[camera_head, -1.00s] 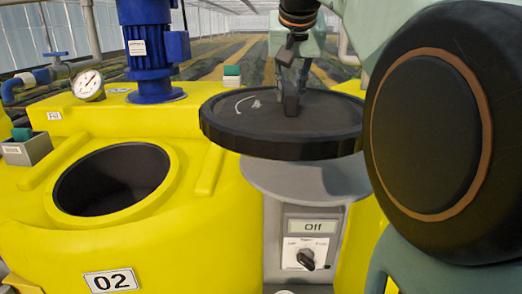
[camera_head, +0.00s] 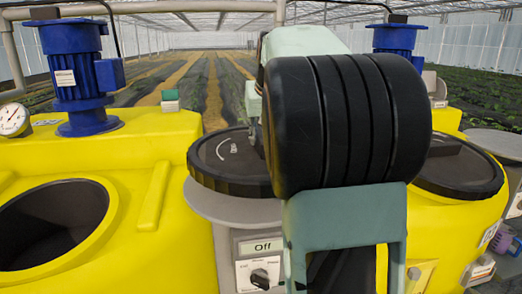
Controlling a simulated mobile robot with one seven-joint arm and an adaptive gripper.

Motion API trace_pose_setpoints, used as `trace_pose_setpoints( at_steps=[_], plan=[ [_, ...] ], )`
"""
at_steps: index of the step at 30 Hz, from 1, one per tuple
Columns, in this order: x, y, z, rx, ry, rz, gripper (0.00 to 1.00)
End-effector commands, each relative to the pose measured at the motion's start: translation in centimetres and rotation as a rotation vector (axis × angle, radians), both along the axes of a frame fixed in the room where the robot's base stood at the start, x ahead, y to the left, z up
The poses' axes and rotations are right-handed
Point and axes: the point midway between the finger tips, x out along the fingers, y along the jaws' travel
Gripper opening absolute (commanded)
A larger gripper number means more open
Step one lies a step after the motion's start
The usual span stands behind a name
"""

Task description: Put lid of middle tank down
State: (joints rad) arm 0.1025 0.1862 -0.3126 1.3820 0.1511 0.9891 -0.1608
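The round black lid (camera_head: 228,168), with a white mark on top, is level over a grey round shelf (camera_head: 232,208) on the control post between two tanks. I cannot tell whether it touches the shelf or hovers just above. The yellow middle tank (camera_head: 150,255), at the left, has an open round hole (camera_head: 50,220). My gripper (camera_head: 257,132) is over the lid's right part. My thick dark arm joint hides most of it, the lid's handle and the lid's right side, so its grip cannot be seen.
The control post has an "Off" display (camera_head: 262,246) and a knob (camera_head: 260,279). A blue motor (camera_head: 82,75) and a gauge (camera_head: 13,120) stand on the left tank. Another black lid (camera_head: 465,170) covers the right tank. A second grey shelf (camera_head: 500,142) is at the far right, clear.

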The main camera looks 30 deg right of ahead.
Motion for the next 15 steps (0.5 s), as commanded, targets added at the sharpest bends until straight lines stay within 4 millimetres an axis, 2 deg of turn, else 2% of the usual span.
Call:
trace_pose_setpoints(
  at_steps=[5,9,15],
  plan=[
    [0.7,-1.6,-1.7,-0.001,-0.003,-0.003,0.0],
    [0.7,-1.4,-3.7,0.0,-0.003,-0.001,0.0],
    [0.7,-1.4,-4.5,-0.002,-0.007,-0.001,0.0]
  ],
)
